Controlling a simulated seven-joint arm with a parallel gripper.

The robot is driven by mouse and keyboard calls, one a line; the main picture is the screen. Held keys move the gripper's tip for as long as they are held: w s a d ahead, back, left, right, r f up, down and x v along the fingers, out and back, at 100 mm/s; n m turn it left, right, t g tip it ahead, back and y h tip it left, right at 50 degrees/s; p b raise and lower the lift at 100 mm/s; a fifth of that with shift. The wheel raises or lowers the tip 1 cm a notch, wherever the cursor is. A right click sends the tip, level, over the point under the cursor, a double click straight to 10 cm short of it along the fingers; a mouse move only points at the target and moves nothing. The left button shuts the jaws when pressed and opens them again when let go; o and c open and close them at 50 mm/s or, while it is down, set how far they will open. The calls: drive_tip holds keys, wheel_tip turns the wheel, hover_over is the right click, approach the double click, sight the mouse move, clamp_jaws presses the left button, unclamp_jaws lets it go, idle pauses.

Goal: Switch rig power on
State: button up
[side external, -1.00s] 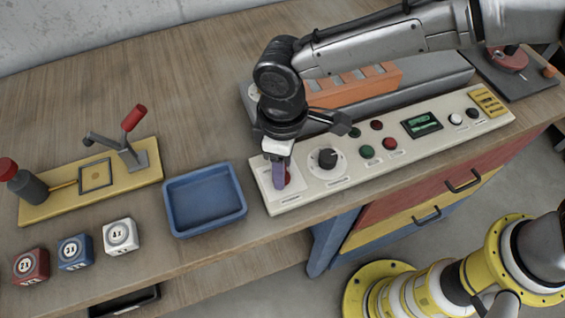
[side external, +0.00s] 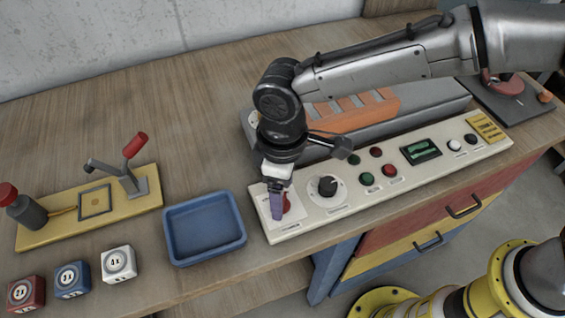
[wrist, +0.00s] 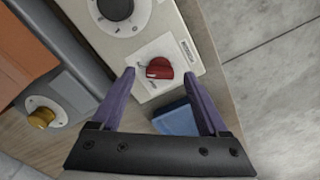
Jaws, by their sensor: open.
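The cream control panel (side external: 330,205) lies along the front of the bench. A red rotary knob (wrist: 159,69) on a white square plate sits at the panel's left end, and it also shows in the side view (side external: 286,203), partly hidden by my gripper. My gripper (wrist: 164,74) is open, its two purple fingers spread on either side of the red knob in the wrist view. In the side view my gripper (side external: 277,215) points down at the knob's plate.
A black dial (side external: 327,187) sits right of the knob, with green and red buttons and a small display (side external: 421,151) further along. A blue tray (side external: 205,228) stands left of the panel. Dice-like blocks (side external: 118,263) and a yellow lever board (side external: 90,207) lie further left.

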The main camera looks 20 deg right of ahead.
sight(284, 197)
wheel_tip(284, 197, up, 13)
drive_tip(key=shift+f, duration=0.15)
idle(0.5)
drive_tip(key=w+d+r+m+t+y, duration=0.1)
drive_tip(key=w+d+r+m+t, duration=0.2)
drive_tip(key=d+r, duration=0.8)
drive_tip(key=s+d+r+m, duration=0.2)
drive_tip(key=s+d+m, duration=0.1)
drive_tip(key=d, duration=1.2)
drive_tip(key=s+d+f+m+t, duration=0.2)
drive_tip(key=s+d+f+m, duration=0.1)
drive_tip(key=s+d, duration=0.5)
drive_tip(key=s+d+f+m+h, duration=0.1)
drive_tip(key=s+d+f, duration=0.2)
drive_tip(key=s+f, duration=0.4)
wheel_tip(284, 197, down, 2)
drive_tip(key=shift+s+d+f+m+t, duration=0.1)
drive_tip(key=shift+s+d+m+t, duration=0.05)
drive_tip(key=shift+m+t, duration=0.2)
